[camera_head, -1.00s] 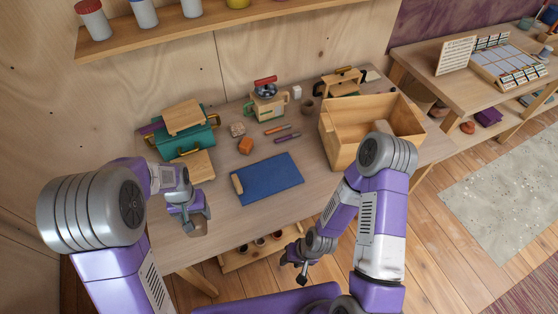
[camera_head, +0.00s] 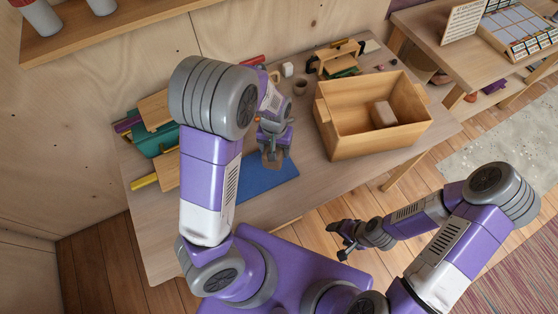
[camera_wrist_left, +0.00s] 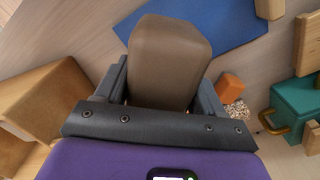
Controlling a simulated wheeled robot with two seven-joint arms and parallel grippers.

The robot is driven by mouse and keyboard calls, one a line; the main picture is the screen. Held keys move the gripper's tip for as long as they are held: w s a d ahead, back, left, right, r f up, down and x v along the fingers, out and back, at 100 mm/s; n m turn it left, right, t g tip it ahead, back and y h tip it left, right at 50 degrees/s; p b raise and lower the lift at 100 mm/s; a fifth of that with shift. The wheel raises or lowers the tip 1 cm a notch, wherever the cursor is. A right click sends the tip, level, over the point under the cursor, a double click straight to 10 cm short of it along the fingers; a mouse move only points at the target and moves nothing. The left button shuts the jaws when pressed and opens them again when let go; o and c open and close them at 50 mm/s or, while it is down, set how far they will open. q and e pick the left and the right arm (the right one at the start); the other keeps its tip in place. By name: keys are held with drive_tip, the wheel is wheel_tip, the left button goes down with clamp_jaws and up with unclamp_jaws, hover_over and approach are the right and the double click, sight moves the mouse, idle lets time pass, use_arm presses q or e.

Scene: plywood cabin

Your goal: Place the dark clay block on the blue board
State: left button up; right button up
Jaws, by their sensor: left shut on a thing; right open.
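My left gripper (camera_head: 273,158) is shut on the dark clay block, a brown block with rounded edges (camera_wrist_left: 168,62). In the head view only a small part of the block (camera_head: 273,165) shows below the gripper. The blue board (camera_head: 268,182) lies flat on the table, partly hidden by my left arm. In the wrist view the board (camera_wrist_left: 240,22) shows behind and beside the block. The block appears above the board; its height over it is hard to tell. My right gripper (camera_head: 344,242) is open and empty, low in front of the table.
A wooden crate (camera_head: 345,148) with a lighter brown block (camera_head: 383,114) inside stands right of the board. A teal toolbox (camera_head: 150,143) stands at the left. An orange cube (camera_wrist_left: 229,88) and speckled cube (camera_wrist_left: 237,110) sit near the gripper.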

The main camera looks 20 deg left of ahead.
use_arm(q)
drive_tip(key=s+a+r+n+p, duration=0.1)
drive_tip(key=s+a+n+p, duration=0.1)
drive_tip(key=s+a+n, duration=0.45)
drive_tip(key=shift+n, duration=0.85)
drive_tip(key=f, duration=0.1)
drive_tip(key=w+f+b, duration=0.1)
drive_tip(key=f, duration=0.1)
drive_tip(key=w+f+b, duration=0.1)
drive_tip(key=f, duration=0.1)
drive_tip(key=shift+d+f, duration=0.1)
drive_tip(key=shift+d, duration=0.3)
drive_tip(key=b, duration=0.1)
hover_over(256, 172)
drive_tip(key=shift+f, duration=2.3)
drive_tip(key=shift+f, duration=0.1)
drive_tip(key=o, duration=1.7)
drive_tip(key=shift+s, duration=0.1)
